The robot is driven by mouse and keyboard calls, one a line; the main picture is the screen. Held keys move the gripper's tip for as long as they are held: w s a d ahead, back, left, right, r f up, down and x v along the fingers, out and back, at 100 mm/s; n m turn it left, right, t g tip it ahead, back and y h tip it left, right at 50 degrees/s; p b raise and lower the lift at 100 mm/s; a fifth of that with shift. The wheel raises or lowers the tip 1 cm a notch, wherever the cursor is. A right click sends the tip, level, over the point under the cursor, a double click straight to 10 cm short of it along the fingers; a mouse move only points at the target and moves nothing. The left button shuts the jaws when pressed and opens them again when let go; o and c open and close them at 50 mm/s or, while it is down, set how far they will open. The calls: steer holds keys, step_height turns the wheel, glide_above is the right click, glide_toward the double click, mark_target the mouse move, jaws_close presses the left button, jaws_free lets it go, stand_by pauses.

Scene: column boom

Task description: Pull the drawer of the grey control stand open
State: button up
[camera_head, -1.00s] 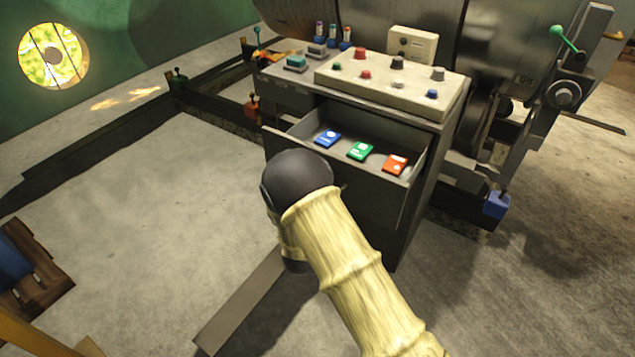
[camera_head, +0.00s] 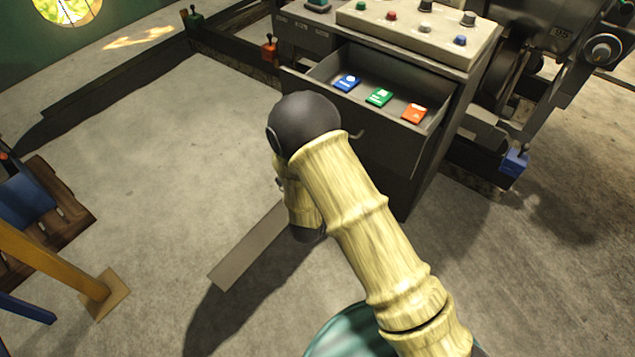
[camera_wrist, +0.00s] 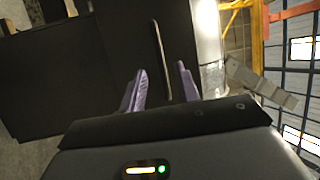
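The grey control stand (camera_head: 440,120) is at the upper middle of the head view. Its drawer (camera_head: 388,138) stands pulled out, with its inside showing. A blue card (camera_head: 347,83), a green card (camera_head: 379,97) and an orange card (camera_head: 414,113) lie in it. A bit of the drawer handle (camera_head: 357,134) shows beside my arm. In the wrist view, the bar handle (camera_wrist: 158,45) runs lengthwise between the two purple fingers of my gripper (camera_wrist: 161,68). The fingers are apart, with a gap on both sides of the bar. My arm hides the gripper in the head view.
A panel with knobs and buttons (camera_head: 420,30) tops the stand. A machine with a blue block (camera_head: 514,162) at its foot is to the right. A wooden pallet (camera_head: 65,205) and a yellow leg (camera_head: 55,262) are at left. The floor left of the stand is clear.

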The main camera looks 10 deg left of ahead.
steer(key=s+f, duration=0.2)
steer(key=s, duration=0.8)
steer(key=shift+s+a, duration=0.15)
steer(key=shift+s, duration=0.15)
steer(key=w+d+r+n+g+y, duration=0.1)
steer(key=w+d+r+n+g, duration=0.1)
steer(key=w+d+n+g, duration=0.65)
steer(key=s+d+r+n+g, duration=0.3)
steer(key=s+d+n+g, duration=0.1)
steer(key=s+d, duration=0.45)
steer(key=s+d+r+n+g, duration=0.3)
steer(key=s+d+n+g, duration=0.2)
steer(key=s+d, duration=0.3)
steer(key=w+p+v, duration=0.2)
steer(key=p+v, duration=1)
steer(key=w+a+r+p+v, duration=0.1)
steer(key=w+p+v, duration=0.2)
steer(key=p+v, duration=0.9)
steer(key=shift+w+d+r+p, duration=0.45)
steer(key=shift+w+d+p, duration=0.05)
steer(key=shift+d+p, duration=0.05)
